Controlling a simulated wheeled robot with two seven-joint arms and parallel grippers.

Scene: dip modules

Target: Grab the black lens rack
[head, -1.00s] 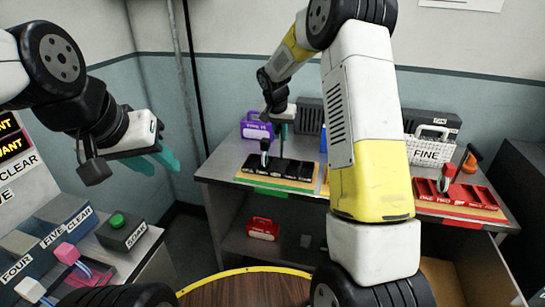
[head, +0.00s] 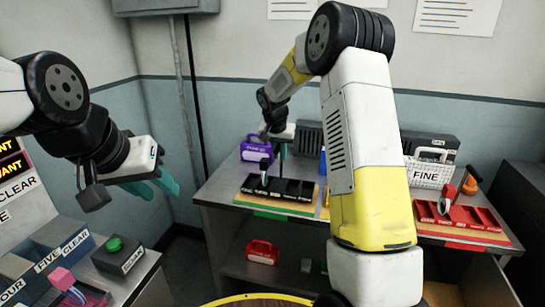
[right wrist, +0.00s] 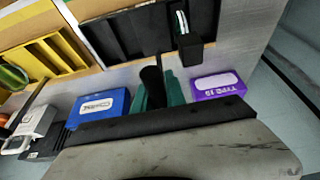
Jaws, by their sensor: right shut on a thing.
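The black lens rack (head: 283,189) lies on the grey table on an orange and green mat, with a ringed black piece standing at its left end. In the right wrist view the rack (right wrist: 118,33) is at the top. My right gripper (head: 283,152) is at the rack's back edge. In the right wrist view its teal fingers (right wrist: 158,90) are shut on a dark post that reaches toward the rack's edge; the contact is partly hidden. My left gripper (head: 163,184) is open and empty, left of the table.
A purple box (head: 254,150) and a blue box (right wrist: 99,106) stand behind the rack. A red rack (head: 458,216) and a white FINE basket (head: 430,173) are at the right. A red box (head: 262,252) sits on the lower shelf. The left bench holds a green button (head: 114,243).

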